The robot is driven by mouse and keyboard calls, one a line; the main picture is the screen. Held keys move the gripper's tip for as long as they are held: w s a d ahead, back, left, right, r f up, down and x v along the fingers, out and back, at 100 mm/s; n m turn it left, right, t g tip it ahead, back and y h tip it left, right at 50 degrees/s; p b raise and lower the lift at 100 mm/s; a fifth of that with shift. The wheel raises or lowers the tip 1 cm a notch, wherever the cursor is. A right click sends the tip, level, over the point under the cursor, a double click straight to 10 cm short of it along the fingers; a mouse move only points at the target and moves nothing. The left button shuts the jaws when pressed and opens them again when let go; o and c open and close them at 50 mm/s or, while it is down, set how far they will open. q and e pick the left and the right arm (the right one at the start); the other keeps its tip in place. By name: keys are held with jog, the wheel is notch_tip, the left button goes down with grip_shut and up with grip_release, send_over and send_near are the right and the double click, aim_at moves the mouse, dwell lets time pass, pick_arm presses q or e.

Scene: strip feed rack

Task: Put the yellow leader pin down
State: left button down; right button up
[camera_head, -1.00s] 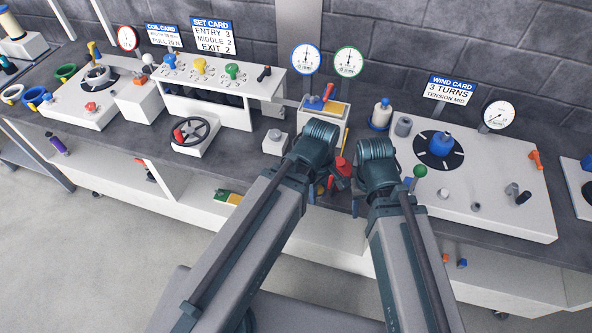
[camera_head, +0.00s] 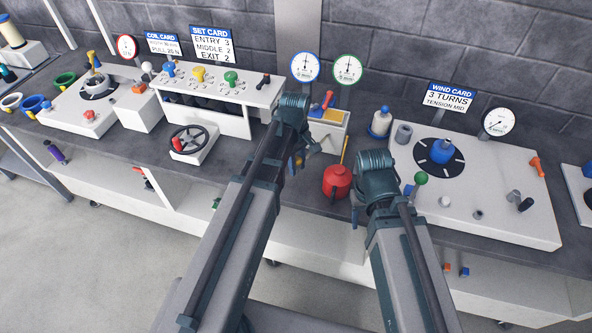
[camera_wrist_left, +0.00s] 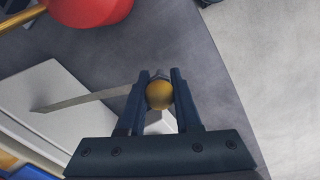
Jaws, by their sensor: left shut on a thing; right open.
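My left gripper (camera_head: 299,160) is shut on the yellow leader pin, whose round yellow head (camera_wrist_left: 159,95) shows between the fingers (camera_wrist_left: 158,98) in the left wrist view. A thin grey strip (camera_wrist_left: 85,99) runs from near the fingertips out to the left, over a white block. In the head view the gripper is at the bench's front, left of a red can; the pin is mostly hidden there. I cannot tell whether the pin touches the bench. My right gripper (camera_head: 407,190) is open, beside the white winding plate; its fingers are largely hidden.
The red can (camera_head: 337,182) with a yellow spout stands between my grippers; it also shows in the left wrist view (camera_wrist_left: 92,8). A white box (camera_head: 335,139) with a red handle is behind it. A handwheel (camera_head: 189,141) is to the left. The winding plate (camera_head: 500,202) is right.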

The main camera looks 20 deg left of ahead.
aim_at(296, 178)
pick_arm(q)
jog(key=shift+w+a+f, duration=0.1)
jog(key=shift+w+a, duration=0.3)
jog(key=shift+w, duration=0.2)
jog(key=f+b, duration=0.3)
jog(key=shift+s+d+f, duration=0.1)
jog(key=shift+s+f, duration=0.1)
jog(key=shift+f, duration=0.05)
jog(key=shift+b, duration=0.3)
jog(key=shift+f, duration=0.15)
jog(key=c, duration=0.6)
grip_release()
